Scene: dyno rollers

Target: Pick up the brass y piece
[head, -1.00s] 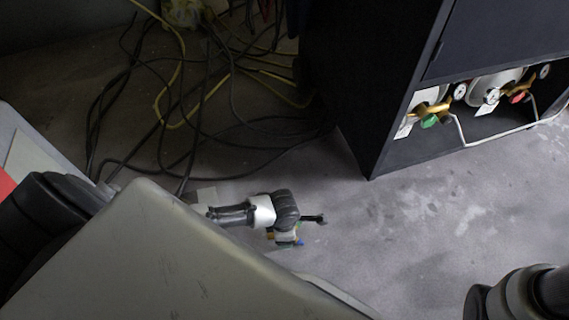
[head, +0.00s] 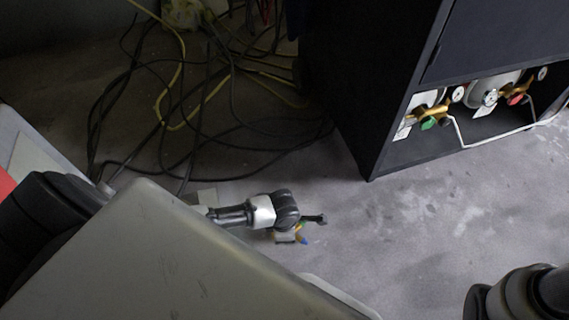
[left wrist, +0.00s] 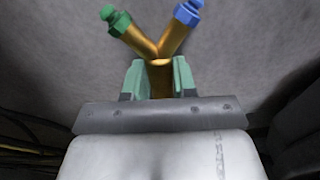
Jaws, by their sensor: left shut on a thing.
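The brass Y piece (left wrist: 160,62) shows in the left wrist view, with a green cap on its left branch and a blue cap on its right branch. Its stem is between the two green fingers of my left gripper (left wrist: 160,80), which is shut on it. In the head view my left gripper (head: 286,237) is small and partly hidden by my arm. The blue end of the brass Y piece (head: 304,240) shows beside it. I cannot tell its height above the floor. My right gripper is not in view.
A dark cabinet (head: 345,90) stands at the upper right, with gas regulators (head: 430,113) on its open lower shelf. Black and yellow cables (head: 200,110) lie tangled on the floor at the upper left. The grey floor (head: 430,230) at the right is mostly clear.

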